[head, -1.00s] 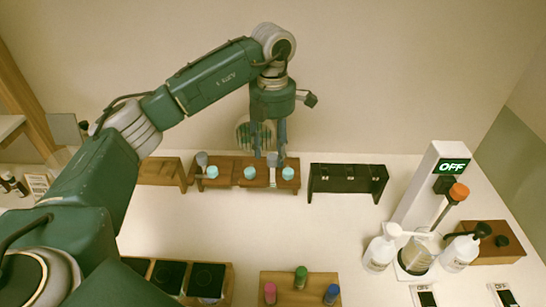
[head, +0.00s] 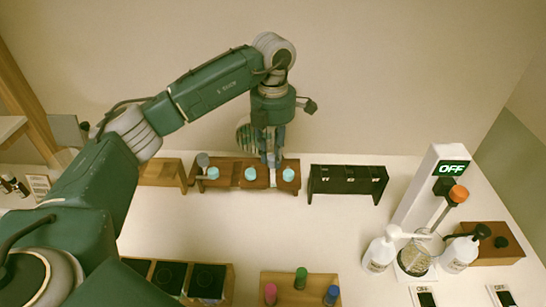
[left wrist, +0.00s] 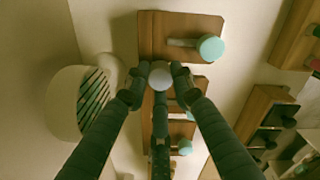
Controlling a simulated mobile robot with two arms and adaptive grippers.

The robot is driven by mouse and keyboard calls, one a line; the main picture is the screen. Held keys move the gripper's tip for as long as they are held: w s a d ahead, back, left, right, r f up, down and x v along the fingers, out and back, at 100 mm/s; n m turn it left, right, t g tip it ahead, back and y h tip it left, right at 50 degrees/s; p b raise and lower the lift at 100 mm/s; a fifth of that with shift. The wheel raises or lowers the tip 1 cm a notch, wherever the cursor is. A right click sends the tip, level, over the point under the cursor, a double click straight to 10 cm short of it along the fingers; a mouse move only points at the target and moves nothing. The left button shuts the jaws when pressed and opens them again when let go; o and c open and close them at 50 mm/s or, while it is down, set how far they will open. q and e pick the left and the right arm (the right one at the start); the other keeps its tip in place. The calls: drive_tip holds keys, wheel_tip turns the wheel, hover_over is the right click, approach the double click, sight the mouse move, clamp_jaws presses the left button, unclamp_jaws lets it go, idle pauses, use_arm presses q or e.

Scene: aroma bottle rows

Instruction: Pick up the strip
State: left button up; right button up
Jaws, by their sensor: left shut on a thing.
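My left gripper (head: 270,150) points down over the brown wooden rack (head: 232,180) at the back of the table. In the left wrist view the gripper (left wrist: 159,78) has its fingers closed around a strip with a round, pale grey top (left wrist: 160,74). In the head view this strip (head: 272,174) is upright at the rack's front, mostly covered by the fingers. I cannot tell whether its lower end touches the rack. Another grey-topped piece (head: 202,160) stands at the rack's left end. My right gripper is not in view.
Teal-capped bottles (head: 250,174) sit in the rack close to the fingers. A black rack (head: 347,181) stands to the right. A wooden block with coloured caps (head: 301,280) is in front. White pump bottles (head: 381,250) stand at right. The middle table is clear.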

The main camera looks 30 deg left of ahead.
use_arm(q)
wheel_tip(320, 180, up, 8)
drive_tip(key=shift+w+r+b, duration=0.1)
drive_tip(key=shift+b, duration=0.75)
wheel_tip(320, 180, up, 12)
drive_tip(key=p, duration=0.1)
drive_tip(key=shift+f, duration=0.2)
